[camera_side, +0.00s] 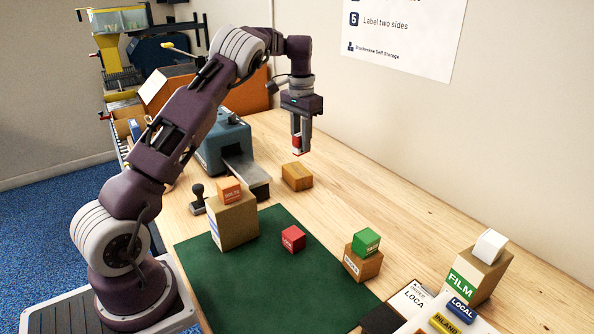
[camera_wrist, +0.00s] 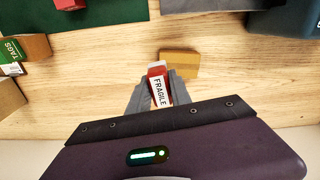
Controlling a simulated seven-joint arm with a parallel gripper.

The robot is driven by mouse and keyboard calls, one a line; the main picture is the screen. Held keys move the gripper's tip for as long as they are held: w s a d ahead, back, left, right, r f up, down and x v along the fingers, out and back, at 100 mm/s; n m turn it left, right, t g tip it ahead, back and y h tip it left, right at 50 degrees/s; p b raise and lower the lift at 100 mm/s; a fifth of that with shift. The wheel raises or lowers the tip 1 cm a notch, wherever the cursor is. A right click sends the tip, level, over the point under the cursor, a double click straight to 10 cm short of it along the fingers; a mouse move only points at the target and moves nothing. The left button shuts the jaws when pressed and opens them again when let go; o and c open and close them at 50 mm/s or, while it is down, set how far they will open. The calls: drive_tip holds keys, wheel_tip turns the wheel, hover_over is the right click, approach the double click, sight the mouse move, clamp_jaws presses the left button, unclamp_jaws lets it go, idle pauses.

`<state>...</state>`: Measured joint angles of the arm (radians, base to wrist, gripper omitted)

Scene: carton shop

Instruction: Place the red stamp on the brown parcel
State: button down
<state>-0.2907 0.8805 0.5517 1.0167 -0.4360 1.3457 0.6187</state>
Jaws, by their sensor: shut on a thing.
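My gripper (camera_side: 300,151) is shut on a red block with a white FRAGILE label, which I take as the red stamp (camera_side: 296,143). The stamp is in the air above the table; in the wrist view (camera_wrist: 156,70) it sits between the fingers. A plain brown block, likely the brown parcel (camera_side: 297,177), lies on the table below my gripper, with a visible gap in the side view. In the wrist view the parcel (camera_wrist: 181,62) is just beyond the stamp and to its right, with nothing seen on top.
A red cube (camera_side: 293,238) lies on the green mat (camera_side: 280,290). Cartons bear an orange cube (camera_side: 229,190), a green cube (camera_side: 366,241) and a white block (camera_side: 490,246). A blue machine (camera_side: 226,140) and a black hand stamp (camera_side: 198,197) stand left. Table right of the parcel is clear.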

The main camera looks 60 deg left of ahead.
drive_tip(key=shift+w+a+r+m, duration=0.6)
drive_tip(key=shift+w+r+m, duration=0.1)
drive_tip(key=shift+r, duration=0.2)
approach(303, 174)
wheel_tip(303, 174, down, 5)
drive_tip(key=shift+d+f, duration=0.1)
drive_tip(key=shift+f, duration=0.1)
drive_tip(key=shift+f, duration=0.1)
drive_tip(key=c, duration=1.2)
unclamp_jaws()
drive_tip(key=shift+o, duration=0.2)
